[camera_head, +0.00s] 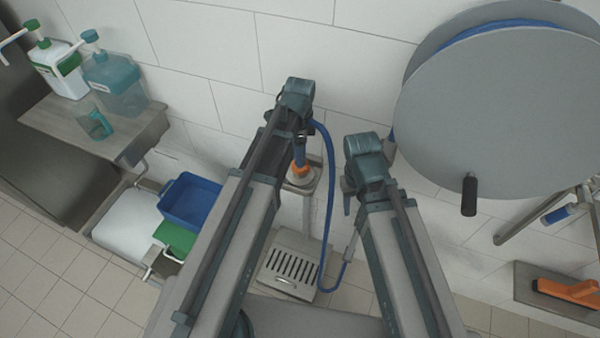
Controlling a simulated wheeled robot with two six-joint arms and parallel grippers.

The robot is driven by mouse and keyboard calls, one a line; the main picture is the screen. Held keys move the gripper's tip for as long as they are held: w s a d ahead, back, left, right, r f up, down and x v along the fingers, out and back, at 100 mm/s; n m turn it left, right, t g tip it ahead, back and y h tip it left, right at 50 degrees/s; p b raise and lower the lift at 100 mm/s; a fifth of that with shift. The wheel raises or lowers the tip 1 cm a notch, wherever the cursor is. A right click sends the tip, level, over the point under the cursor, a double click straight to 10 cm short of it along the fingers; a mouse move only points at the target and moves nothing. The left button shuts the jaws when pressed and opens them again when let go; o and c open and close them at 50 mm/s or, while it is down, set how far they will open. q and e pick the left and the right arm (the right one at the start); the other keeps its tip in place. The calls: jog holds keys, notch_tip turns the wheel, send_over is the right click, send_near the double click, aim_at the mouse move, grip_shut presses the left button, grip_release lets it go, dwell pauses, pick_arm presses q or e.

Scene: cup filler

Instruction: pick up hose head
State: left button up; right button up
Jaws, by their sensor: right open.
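The hose head (300,168), a short blue and orange piece, stands upright at a small grey stand by the wall, between my two arms. A blue hose (331,180) loops from near its top down to the floor. My left arm reaches up just left of and partly in front of the hose head; its fingers cannot be made out, nor whether they touch it. My right gripper (348,197) is open, to the right of the hose and apart from the hose head, partly hidden by my right arm.
A large grey hose reel (500,110) with a black handle (469,196) fills the upper right. An orange brush (568,291) sits at right.

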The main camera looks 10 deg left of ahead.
pick_arm(q)
notch_tip(320, 180, down, 2)
jog(key=shift+f+b, duration=0.1)
jog(key=shift+b, duration=0.45)
grip_shut()
